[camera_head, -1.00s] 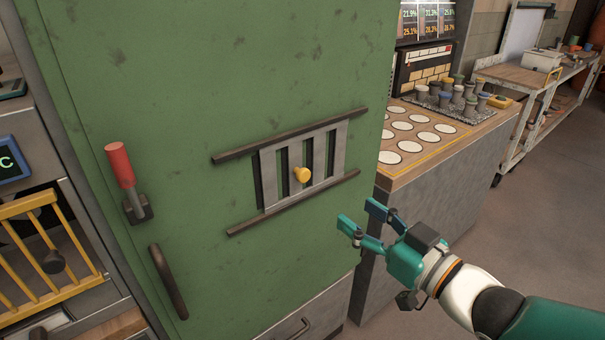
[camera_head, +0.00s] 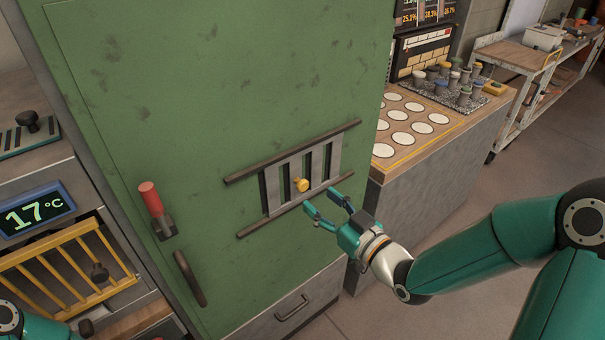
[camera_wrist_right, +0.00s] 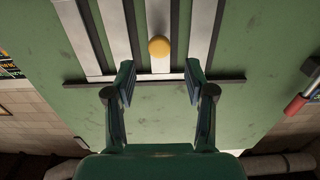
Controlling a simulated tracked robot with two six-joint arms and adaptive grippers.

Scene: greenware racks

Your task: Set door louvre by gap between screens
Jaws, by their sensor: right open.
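The green door (camera_head: 230,90) carries a grey louvre (camera_head: 335,165) with upright dark slots, set between two dark rails. Its yellow knob (camera_head: 302,185) sticks out near the middle. My right gripper (camera_head: 322,201) is open and empty, just below and right of the knob. In the right wrist view the knob (camera_wrist_right: 158,47) lies beyond and between the open fingertips (camera_wrist_right: 159,77), apart from them. Percent screens (camera_head: 425,14) at the top are cut off; the lower row reads about 25.1%, 28.3%, 26.7%. My left gripper is not clearly shown; only part of that arm appears at bottom left.
A red-handled lever (camera_head: 151,199) and a dark pull handle (camera_head: 190,279) are on the door's left. A display (camera_head: 36,210) reads 17 °C above a yellow barred rack (camera_head: 60,262). A worktop (camera_head: 450,122) with white discs and jars stands right of the door. Floor is free at right.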

